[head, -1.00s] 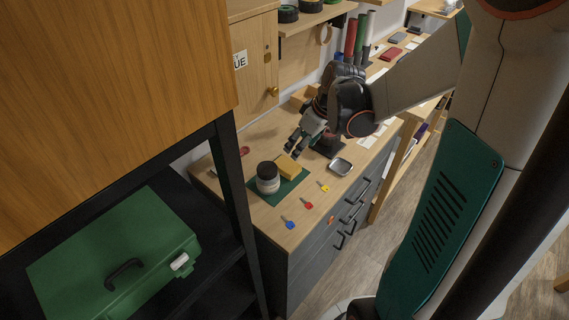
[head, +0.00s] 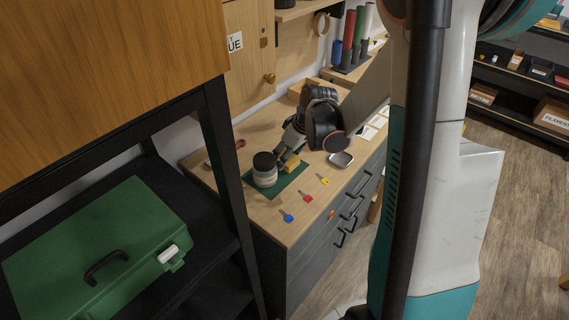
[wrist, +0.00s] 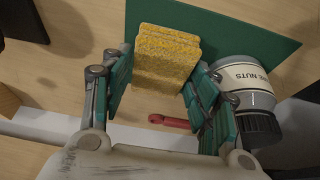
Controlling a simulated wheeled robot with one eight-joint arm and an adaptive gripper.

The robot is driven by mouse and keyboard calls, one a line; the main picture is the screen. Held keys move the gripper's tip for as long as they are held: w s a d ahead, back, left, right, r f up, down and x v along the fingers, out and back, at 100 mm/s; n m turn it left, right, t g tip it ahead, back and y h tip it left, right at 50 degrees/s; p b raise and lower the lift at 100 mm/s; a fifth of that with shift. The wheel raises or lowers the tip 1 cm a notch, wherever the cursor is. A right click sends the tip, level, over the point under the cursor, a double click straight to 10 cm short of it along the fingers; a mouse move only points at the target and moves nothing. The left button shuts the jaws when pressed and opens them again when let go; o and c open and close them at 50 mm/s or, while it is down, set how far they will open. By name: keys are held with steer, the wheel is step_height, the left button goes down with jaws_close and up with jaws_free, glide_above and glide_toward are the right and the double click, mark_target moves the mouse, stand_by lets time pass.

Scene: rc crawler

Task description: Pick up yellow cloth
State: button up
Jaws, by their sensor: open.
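The yellow cloth (head: 292,163), a folded, spongy-looking block, lies on a dark green mat (head: 292,181) on the wooden worktop. In the wrist view the cloth (wrist: 168,55) sits between the two teal-padded fingers of my gripper (wrist: 158,82). The fingers are open, one on each side of the cloth, with the right finger very near its edge. I cannot tell whether that finger touches it. In the head view my gripper (head: 284,157) is low over the mat, right behind the cloth, and partly hides it.
A jar with a dark lid (head: 265,170), labelled NUTS in the wrist view (wrist: 245,85), stands close beside the cloth. A red-handled tool (wrist: 169,122) lies behind.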

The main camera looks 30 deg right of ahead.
steer(key=shift+f, duration=0.3)
steer(key=shift+r, duration=0.1)
steer(key=c, duration=0.6)
steer(key=shift+r, duration=0.1)
step_height(320, 180, up, 20)
steer(key=p, duration=0.7)
steer(key=o, duration=0.4)
steer(key=c, duration=0.4)
